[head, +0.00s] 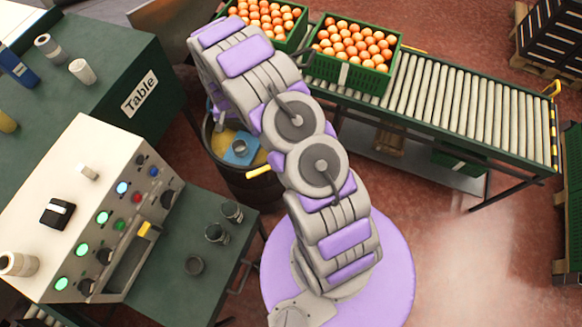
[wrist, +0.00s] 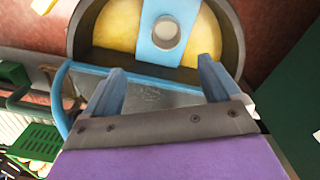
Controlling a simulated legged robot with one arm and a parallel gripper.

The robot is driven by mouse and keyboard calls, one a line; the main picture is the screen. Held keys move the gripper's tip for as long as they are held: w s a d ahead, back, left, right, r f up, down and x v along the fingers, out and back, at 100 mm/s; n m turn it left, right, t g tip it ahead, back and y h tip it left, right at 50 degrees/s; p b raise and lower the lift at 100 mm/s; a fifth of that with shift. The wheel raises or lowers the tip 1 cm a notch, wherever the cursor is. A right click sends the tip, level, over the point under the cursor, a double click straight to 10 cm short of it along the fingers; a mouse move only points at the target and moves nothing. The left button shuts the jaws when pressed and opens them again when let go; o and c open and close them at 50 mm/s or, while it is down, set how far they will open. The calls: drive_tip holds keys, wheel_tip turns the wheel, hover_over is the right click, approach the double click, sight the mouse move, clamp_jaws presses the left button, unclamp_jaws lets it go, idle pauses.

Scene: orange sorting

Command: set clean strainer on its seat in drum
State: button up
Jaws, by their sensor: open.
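The drum (head: 262,185) stands open behind my arm in the head view, and its curved rim (wrist: 238,40) fills the top of the wrist view. A blue bridge (head: 232,160) crosses it above yellow contents. A grey round cup-like piece (head: 240,147) stands upright on the bridge; the wrist view shows it as a grey ring (wrist: 166,32) with a pale inside. I cannot tell whether it is the strainer or only the seat. My gripper (wrist: 158,82) is open, with nothing between its two blue fingers, just short of the bridge. In the head view my arm mostly hides it.
A roller conveyor (head: 450,95) carries crates of oranges (head: 352,80). A blue-edged grey panel (wrist: 150,97) lies beyond my fingers.

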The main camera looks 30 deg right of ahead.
drive_tip(key=s+r+n, duration=0.1)
drive_tip(key=s+r, duration=0.4)
drive_tip(key=r, duration=0.4)
drive_tip(key=s+d+r+n, duration=0.1)
drive_tip(key=s+r, duration=0.4)
drive_tip(key=r, duration=0.3)
drive_tip(key=s+r, duration=0.6)
drive_tip(key=r, duration=0.3)
drive_tip(key=s+r+n, duration=0.1)
drive_tip(key=s+r, duration=0.2)
drive_tip(key=s, duration=0.5)
drive_tip(key=s+a+r+n+g, duration=0.1)
drive_tip(key=s+r, duration=0.2)
drive_tip(key=s, duration=0.6)
drive_tip(key=s+r+n, duration=0.2)
drive_tip(key=s+r, duration=0.1)
drive_tip(key=s, duration=0.5)
drive_tip(key=shift+s+a+r+g, duration=0.3)
drive_tip(key=shift+a+r, duration=0.1)
drive_tip(key=shift+f+b, duration=0.65)
drive_tip(key=shift+f, duration=0.05)
